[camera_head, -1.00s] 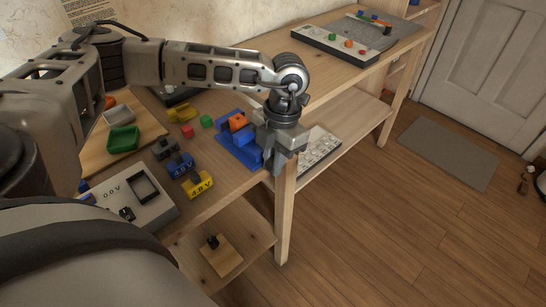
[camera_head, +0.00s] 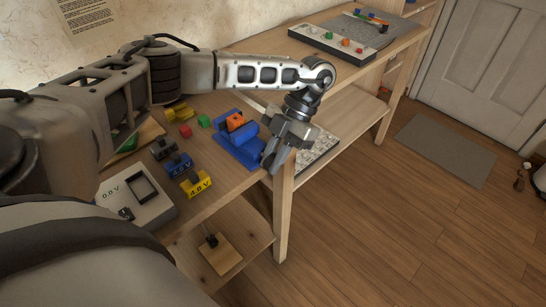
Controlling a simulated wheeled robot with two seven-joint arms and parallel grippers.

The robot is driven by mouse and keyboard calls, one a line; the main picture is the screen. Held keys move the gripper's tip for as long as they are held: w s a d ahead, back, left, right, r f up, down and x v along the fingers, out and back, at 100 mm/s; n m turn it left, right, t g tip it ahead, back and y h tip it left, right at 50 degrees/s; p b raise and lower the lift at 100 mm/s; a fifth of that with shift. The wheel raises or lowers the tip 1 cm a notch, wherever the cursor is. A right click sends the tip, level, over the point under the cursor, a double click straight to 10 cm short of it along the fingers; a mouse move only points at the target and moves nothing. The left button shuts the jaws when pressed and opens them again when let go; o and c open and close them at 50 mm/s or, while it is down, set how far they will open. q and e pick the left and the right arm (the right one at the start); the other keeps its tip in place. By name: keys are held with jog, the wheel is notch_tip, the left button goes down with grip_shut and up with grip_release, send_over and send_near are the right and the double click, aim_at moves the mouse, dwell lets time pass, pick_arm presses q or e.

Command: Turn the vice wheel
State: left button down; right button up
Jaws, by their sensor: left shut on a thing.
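The blue vice (camera_head: 239,149) stands near the right edge of the wooden table, with an orange block (camera_head: 235,121) between its jaws. My left gripper (camera_head: 272,162) reaches in from the upper left and is at the vice's right end, over the table edge. Its fingers point down and are tilted. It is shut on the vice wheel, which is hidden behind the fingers. My right gripper is not in view.
A white-dotted board (camera_head: 318,152) lies on a lower shelf behind the gripper. Open floor is at the right.

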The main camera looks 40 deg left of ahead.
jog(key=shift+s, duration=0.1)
pick_arm(q)
jog(key=c, duration=1.7)
grip_release()
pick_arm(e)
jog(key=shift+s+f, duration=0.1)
pick_arm(q)
jog(key=p+v, duration=0.2)
jog(key=v, duration=1.4)
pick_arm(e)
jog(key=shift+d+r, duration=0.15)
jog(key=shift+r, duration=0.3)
